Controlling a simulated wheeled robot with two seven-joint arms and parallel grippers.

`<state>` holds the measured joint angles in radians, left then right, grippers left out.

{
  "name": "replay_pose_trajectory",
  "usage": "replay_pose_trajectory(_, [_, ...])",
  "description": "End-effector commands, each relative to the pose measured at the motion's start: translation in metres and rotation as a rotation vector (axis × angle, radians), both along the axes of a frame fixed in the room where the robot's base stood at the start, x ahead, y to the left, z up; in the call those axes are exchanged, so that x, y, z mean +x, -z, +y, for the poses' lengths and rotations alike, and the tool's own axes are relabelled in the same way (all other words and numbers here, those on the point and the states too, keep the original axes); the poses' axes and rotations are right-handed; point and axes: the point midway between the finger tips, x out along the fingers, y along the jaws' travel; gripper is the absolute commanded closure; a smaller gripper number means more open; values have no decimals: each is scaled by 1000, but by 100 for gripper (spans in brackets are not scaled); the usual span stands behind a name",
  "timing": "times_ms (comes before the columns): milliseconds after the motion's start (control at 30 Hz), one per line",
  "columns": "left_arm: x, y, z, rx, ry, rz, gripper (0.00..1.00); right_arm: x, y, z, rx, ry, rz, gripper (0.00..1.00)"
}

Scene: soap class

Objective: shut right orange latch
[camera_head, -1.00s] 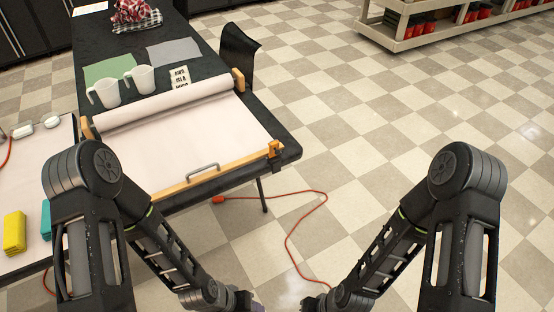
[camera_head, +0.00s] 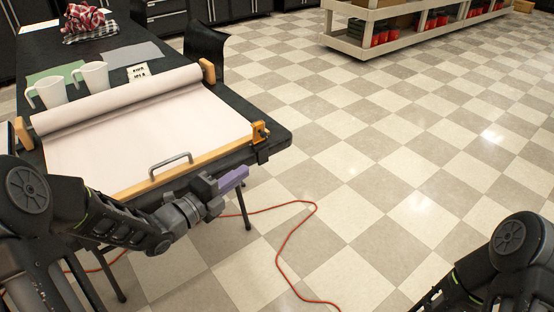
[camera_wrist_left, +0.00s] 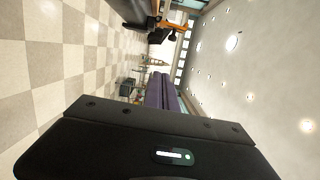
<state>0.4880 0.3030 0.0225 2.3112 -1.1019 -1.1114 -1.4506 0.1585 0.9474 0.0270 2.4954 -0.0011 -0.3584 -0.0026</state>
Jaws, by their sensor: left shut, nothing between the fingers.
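The right orange latch (camera_head: 260,132) sits at the right end of the wooden bar, on the front right corner of the table. It also shows, turned sideways, near the top of the left wrist view (camera_wrist_left: 177,26). Whether it is open or shut is too small to tell. My left gripper (camera_head: 236,177), with purple fingers, is shut and empty. It is in front of the table edge, apart from the latch, to its lower left in the head view. Its fingers also show in the left wrist view (camera_wrist_left: 161,92). My right gripper is out of view.
A metal handle (camera_head: 171,165) stands on the wooden bar (camera_head: 130,188) in front of the white sheet (camera_head: 150,125). An orange cable (camera_head: 285,240) lies on the floor. The floor right of the table is clear.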

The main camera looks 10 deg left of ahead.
Motion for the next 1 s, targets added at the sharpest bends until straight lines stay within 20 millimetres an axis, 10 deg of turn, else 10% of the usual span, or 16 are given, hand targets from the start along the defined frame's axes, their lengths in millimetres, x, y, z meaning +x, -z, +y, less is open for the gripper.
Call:
replay_pose_trajectory(633, [3,-6,-2,61,21,-68,100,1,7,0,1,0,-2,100])
replay_pose_trajectory(1000, [52,-7,-31,60,22,-68,100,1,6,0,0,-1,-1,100])
